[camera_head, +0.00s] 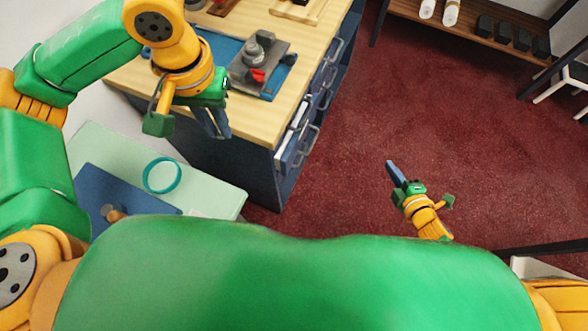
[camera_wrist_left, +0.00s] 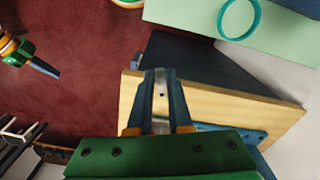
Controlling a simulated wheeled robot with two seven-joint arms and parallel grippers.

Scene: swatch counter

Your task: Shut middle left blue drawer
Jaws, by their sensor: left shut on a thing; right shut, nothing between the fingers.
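The blue cabinet (camera_head: 240,165) has several drawers with grey handles on its right face. At the near end of that face, a blue drawer (camera_head: 290,150) stands out a little, and pale strips show by the drawer fronts. I cannot tell exactly which drawer is the middle left one. My left gripper (camera_head: 222,136) points down at the wooden top's near left edge, apart from the drawer fronts. In the left wrist view its fingers (camera_wrist_left: 160,72) are shut on a pale grey piece that I cannot identify. My right gripper (camera_head: 390,164) is shut and empty over the red floor.
The wooden top (camera_head: 190,103) carries a blue mat with a grey device (camera_head: 258,58) and a red part. A pale green table (camera_head: 215,185) with a teal ring (camera_head: 162,160) stands at the left. Red floor (camera_head: 350,120) lies open right of the cabinet. A shelf (camera_head: 480,30) stands at the back.

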